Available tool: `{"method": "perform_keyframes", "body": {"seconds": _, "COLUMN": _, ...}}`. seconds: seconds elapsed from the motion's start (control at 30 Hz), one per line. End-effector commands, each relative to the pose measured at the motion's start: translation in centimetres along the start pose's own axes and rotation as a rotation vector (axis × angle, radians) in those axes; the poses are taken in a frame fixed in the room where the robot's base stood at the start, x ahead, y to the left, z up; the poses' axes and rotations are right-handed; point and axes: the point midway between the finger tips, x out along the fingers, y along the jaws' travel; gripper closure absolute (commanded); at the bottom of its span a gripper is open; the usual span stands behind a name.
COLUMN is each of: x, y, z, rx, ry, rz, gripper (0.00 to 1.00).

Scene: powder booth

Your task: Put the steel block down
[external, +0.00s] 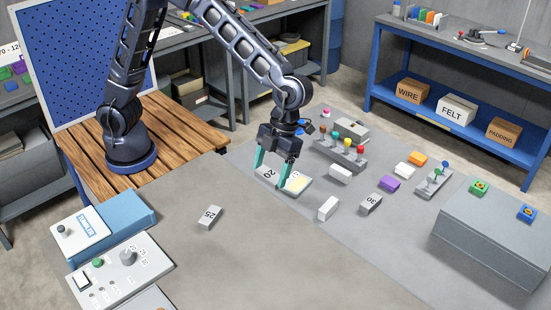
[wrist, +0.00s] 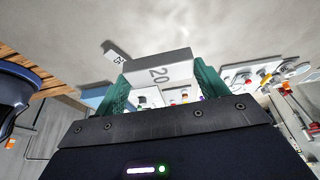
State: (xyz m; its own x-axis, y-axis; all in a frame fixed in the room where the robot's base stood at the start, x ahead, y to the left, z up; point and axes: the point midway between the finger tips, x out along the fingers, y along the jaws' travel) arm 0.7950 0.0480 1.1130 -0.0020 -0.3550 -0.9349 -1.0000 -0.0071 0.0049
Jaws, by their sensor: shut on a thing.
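The steel block marked 20 (external: 268,174) is a pale grey block between the teal fingers of my gripper (external: 273,178). In the wrist view the block (wrist: 160,68) spans the gap between the two fingers, with its number facing the camera. My gripper is shut on it. In the external view the block is low over a pale plate (external: 302,187) with a yellowish patch. The fingers hide part of both, and I cannot tell whether block and plate touch. Similar blocks marked 25 (external: 210,217) and 30 (external: 370,204) lie apart on the grey surface.
Right of my gripper stand a rack with coloured knobs (external: 341,153), white blocks (external: 327,208), a purple block (external: 390,184) and a small stand (external: 434,182). A large grey box (external: 497,240) is at the right, a control panel (external: 120,272) at front left. The front middle is clear.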

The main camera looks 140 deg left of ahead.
Motion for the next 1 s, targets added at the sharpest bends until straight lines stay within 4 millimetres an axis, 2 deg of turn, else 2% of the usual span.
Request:
{"method": "perform_keyframes", "body": {"seconds": 0.03, "x": 0.5, "y": -0.3, "z": -1.9, "rx": 0.006, "ry": 0.000, "rz": 0.000, "gripper": 0.57}}
{"method": "perform_keyframes", "body": {"seconds": 0.1, "x": 1.1, "y": -0.7, "z": -4.1, "rx": 0.008, "ry": 0.001, "rz": -0.001, "gripper": 0.57}}
{"method": "perform_keyframes", "body": {"seconds": 0.33, "x": 3.2, "y": -1.3, "z": -11.4, "rx": 0.011, "ry": 0.008, "rz": -0.001, "gripper": 0.57}}
{"method": "perform_keyframes", "body": {"seconds": 0.6, "x": 5.4, "y": -1.0, "z": -19.4, "rx": 0.012, "ry": 0.019, "rz": -0.002, "gripper": 0.57}}
{"method": "perform_keyframes", "body": {"seconds": 0.8, "x": 6.3, "y": -0.5, "z": -23.1, "rx": 0.011, "ry": 0.026, "rz": -0.002, "gripper": 0.57}}
{"method": "perform_keyframes", "body": {"seconds": 1.0, "x": 7.3, "y": -0.3, "z": -24.1, "rx": 0.008, "ry": 0.029, "rz": -0.002, "gripper": 0.57}}
